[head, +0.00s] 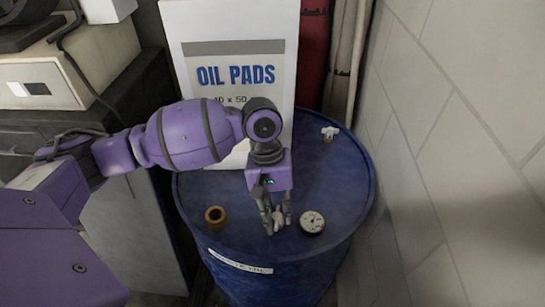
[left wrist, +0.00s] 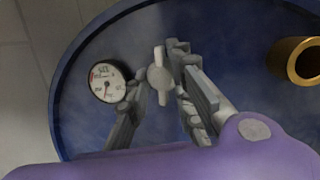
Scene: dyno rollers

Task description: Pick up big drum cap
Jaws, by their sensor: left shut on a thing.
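The drum cap, a grey cap with a winged grip, shows in the left wrist view (left wrist: 159,74) between the two fingers of my left gripper (head: 277,222). In the head view the gripper points down over the front part of the blue drum's top (head: 250,190), and the fingers partly hide the cap. The gripper is shut on the cap. Whether the cap touches the drum top is hard to tell. A brass-coloured open ring (head: 215,217) stands on the drum to the left of the gripper. My right gripper is not in view.
A round white gauge (head: 312,222) sits close to the right of the gripper. A small white winged fitting (head: 329,132) is at the drum's back right. A white OIL PADS box (head: 235,50) stands behind my arm. A block wall (head: 460,130) is on the right.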

